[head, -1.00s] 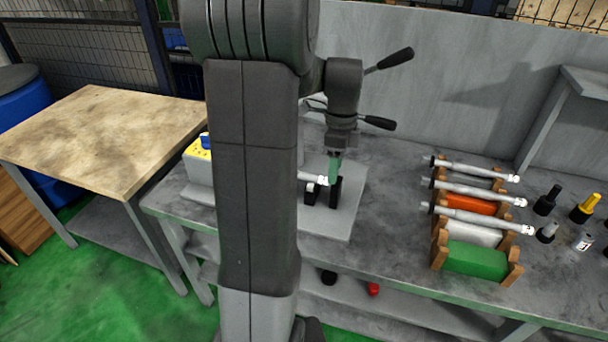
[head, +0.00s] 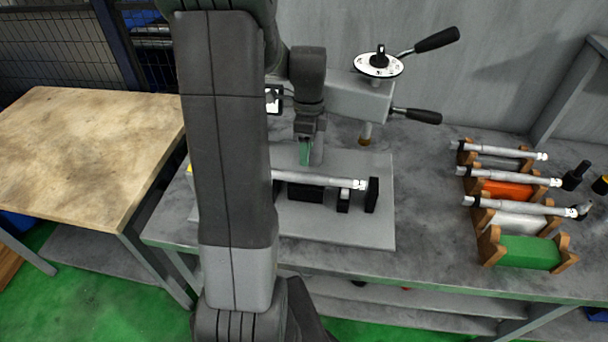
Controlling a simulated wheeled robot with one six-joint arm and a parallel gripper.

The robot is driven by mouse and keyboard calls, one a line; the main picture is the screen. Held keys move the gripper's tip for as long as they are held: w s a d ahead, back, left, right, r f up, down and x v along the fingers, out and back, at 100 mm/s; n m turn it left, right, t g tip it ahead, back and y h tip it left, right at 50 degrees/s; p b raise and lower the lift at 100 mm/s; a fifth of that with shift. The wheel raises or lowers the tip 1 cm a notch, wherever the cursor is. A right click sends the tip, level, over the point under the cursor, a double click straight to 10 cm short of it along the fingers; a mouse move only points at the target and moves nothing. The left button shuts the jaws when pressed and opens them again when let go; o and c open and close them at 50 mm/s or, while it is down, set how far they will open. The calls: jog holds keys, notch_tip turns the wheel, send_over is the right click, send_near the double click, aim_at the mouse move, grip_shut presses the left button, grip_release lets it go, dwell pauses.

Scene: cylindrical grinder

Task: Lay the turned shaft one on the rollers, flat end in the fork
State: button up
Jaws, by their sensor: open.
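A grey turned shaft (head: 320,180) lies level across the fixture on the grey base plate (head: 372,233). Its pale right end is at a small black support (head: 343,199), close to a taller black upright (head: 371,195). I cannot tell whether they touch. The shaft's left end is hidden behind my arm, and I make out no fork. My gripper (head: 307,153), with a green fingertip showing, is open just above and behind the shaft's visible left part. Three similar shafts (head: 505,150) lie on the rack at the right.
The rack (head: 492,250) has wooden end pieces and coloured blocks. A press head with a white dial (head: 379,65) and black-handled levers (head: 418,116) stands behind the base plate. Black tool holders (head: 574,177) stand at the far right. A wooden-topped table (head: 85,150) is clear.

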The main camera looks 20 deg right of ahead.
aim_at(304, 174)
notch_tip(304, 174, down, 2)
jog(key=shift+a+f, duration=0.1)
jog(key=shift+f, duration=0.1)
jog(key=f, duration=0.3)
jog(key=s+a+f+p, duration=0.1)
jog(key=shift+f, duration=0.2)
jog(key=shift+s+f, duration=0.1)
jog(key=shift+f, duration=0.4)
grip_shut()
jog(key=shift+r, duration=0.15)
dwell(0.6)
